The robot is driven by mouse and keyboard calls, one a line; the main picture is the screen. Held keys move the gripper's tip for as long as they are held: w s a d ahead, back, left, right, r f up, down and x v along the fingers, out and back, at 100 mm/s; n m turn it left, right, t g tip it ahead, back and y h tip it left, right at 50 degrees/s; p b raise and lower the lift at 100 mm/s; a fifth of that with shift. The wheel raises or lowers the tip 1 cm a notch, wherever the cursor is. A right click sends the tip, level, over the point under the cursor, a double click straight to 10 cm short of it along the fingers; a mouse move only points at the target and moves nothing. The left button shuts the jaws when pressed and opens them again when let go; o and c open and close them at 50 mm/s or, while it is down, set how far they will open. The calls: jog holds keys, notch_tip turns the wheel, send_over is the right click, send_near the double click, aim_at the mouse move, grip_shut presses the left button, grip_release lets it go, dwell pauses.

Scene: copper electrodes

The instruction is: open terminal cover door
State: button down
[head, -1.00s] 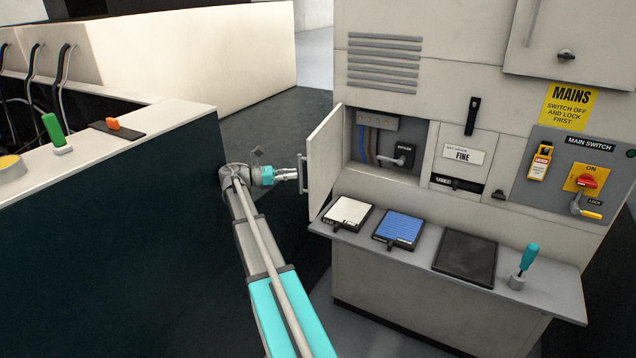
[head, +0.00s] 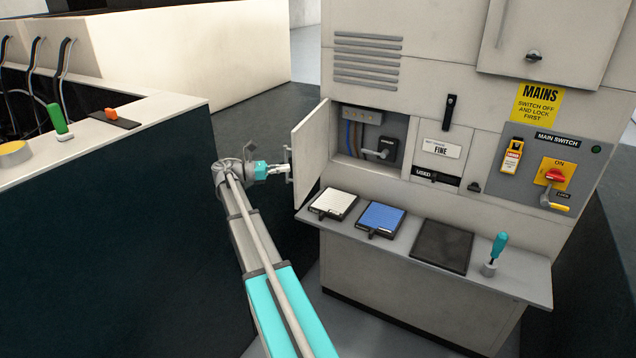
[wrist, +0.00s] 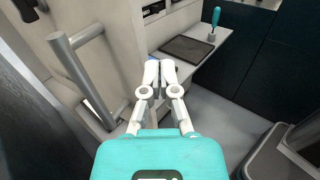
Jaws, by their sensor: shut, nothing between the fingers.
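The terminal cover door (head: 311,153) is a pale panel swung open to the left of its compartment in the head view. Behind it the opening shows cables and a terminal block (head: 361,115). The door's bar handle (head: 289,164) is on its outer face; in the wrist view the grey handle (wrist: 75,40) stands at upper left. My gripper (head: 285,168) is beside the handle in the head view. In the wrist view my gripper (wrist: 159,66) has its fingertips together and empty, to the right of the handle and apart from it.
A shelf (head: 395,240) under the compartment carries a white pad (head: 334,202), a blue pad (head: 381,218) and a dark tray (head: 442,246). A teal-handled tool (head: 499,246) stands at its right end. A dark-sided bench (head: 100,200) is close on the left of my arm.

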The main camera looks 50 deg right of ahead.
jog(key=shift+s+f, duration=0.2)
jog(key=shift+f, duration=0.15)
jog(key=shift+s, duration=0.1)
